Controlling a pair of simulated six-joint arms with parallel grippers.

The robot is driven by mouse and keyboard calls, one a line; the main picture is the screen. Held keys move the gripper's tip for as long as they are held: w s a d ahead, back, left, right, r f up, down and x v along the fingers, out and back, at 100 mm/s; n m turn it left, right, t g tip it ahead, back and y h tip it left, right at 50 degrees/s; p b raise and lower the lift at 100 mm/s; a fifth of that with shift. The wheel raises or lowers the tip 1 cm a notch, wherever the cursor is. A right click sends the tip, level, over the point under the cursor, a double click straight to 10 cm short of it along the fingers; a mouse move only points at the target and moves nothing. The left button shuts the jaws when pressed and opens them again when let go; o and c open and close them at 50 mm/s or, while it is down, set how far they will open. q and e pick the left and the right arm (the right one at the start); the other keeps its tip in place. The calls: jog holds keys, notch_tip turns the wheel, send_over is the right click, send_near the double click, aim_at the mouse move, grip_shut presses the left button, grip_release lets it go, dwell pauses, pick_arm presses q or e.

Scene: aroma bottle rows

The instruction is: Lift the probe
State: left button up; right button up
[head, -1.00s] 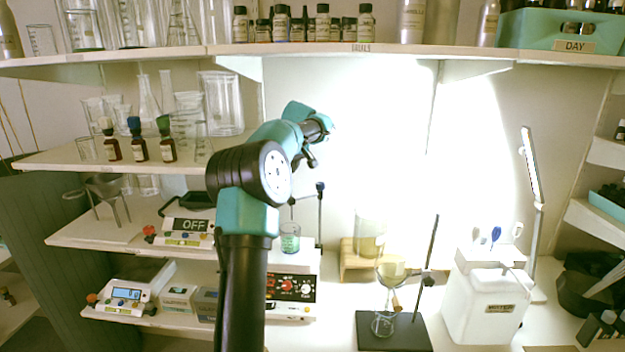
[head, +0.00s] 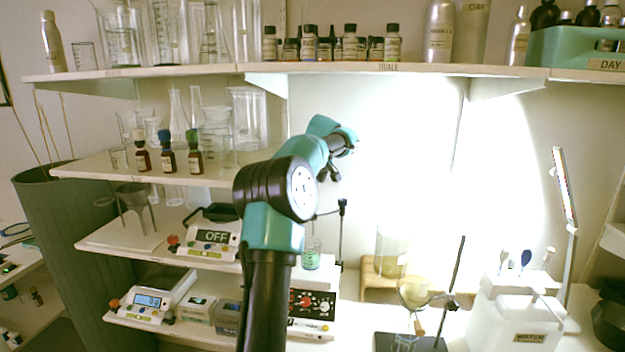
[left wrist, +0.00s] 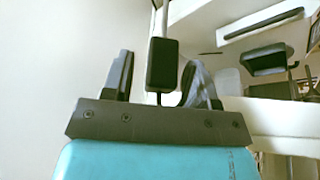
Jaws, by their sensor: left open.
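My left gripper (head: 329,174) is above the hotplate stirrer (head: 314,300), its small jaws pointing down. It is open. Near and below it a black-topped upright rod (head: 342,208) carries a thin side arm that reaches toward a small beaker of green liquid (head: 312,258); this looks like the probe and its stand, though the probe itself is too small to make out. In the left wrist view the open fingers (left wrist: 162,80) show, with a black block on a thin rod (left wrist: 162,63) between them in the picture; I cannot tell whether they touch. My right gripper is not in view.
Shelves with glassware and bottles (head: 167,158) stand to the left; a long shelf (head: 420,70) runs overhead. A glass vessel on a wooden stand (head: 391,250), a funnel stand (head: 440,300) and a white water container (head: 515,315) are to the right.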

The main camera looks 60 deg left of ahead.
pick_arm(q)
jog(key=v, duration=1.1)
jog(key=shift+r, duration=0.4)
jog(key=shift+d, duration=0.1)
